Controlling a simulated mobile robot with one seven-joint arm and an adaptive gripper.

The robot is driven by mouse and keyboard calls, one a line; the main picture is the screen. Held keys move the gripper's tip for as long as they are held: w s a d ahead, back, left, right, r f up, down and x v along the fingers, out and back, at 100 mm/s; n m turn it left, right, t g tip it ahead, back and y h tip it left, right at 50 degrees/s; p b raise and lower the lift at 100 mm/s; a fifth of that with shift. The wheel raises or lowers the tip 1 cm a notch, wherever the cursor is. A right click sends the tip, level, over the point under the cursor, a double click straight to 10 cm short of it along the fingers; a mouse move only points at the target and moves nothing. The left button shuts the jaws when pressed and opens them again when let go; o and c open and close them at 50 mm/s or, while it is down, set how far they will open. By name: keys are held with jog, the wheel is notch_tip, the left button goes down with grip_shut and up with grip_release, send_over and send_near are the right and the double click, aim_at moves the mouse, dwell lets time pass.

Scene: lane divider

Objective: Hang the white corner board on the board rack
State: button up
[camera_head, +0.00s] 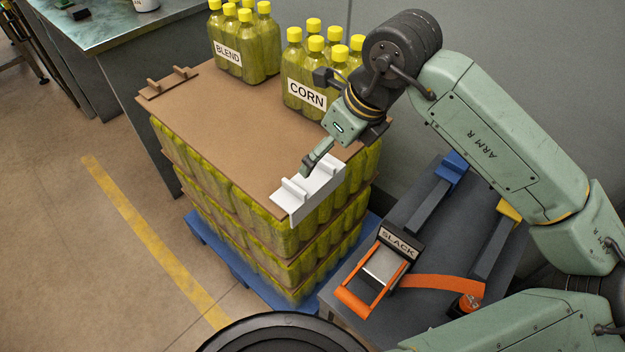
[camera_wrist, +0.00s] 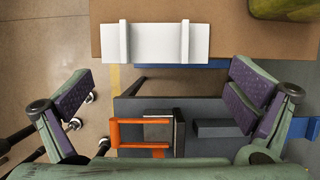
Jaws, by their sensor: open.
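The white corner board (camera_head: 318,187), with two raised ribs, sits over the front right edge of the stack's brown top sheet in the head view. In the wrist view the white corner board (camera_wrist: 155,43) lies at the top, ahead of the fingers. My gripper (camera_head: 310,168) hangs just above the board in the head view. In the wrist view my gripper (camera_wrist: 160,88) has its purple-padded fingers wide apart with nothing between them. No rack is labelled; dark bars with a blue end (camera_head: 453,167) and a yellow end (camera_head: 509,211) on the grey bench may be the board rack.
Yellow-capped bottles labelled BLEND (camera_head: 245,45) and CORN (camera_head: 310,85) stand on the stack's back part. A brown corner piece (camera_head: 168,83) sits at its far left edge. An orange-handled ratchet (camera_head: 370,278) marked SLACK and an orange strap (camera_head: 440,284) are on the bench.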

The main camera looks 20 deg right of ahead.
aim_at(311, 181)
jog(key=shift+s+a+p+x, duration=0.15)
jog(key=shift+p+x, duration=0.3)
jog(key=shift+x, duration=0.95)
jog(key=shift+s+p+x, duration=0.1)
jog(key=shift+p+x, duration=0.35)
jog(key=shift+x, duration=0.95)
jog(key=shift+s+a+p+x, duration=0.15)
jog(key=shift+p+x, duration=0.3)
jog(key=shift+x, duration=0.95)
jog(key=shift+f, duration=0.1)
jog(key=shift+c, duration=0.5)
jog(key=shift+d, duration=0.1)
jog(key=c, duration=1)
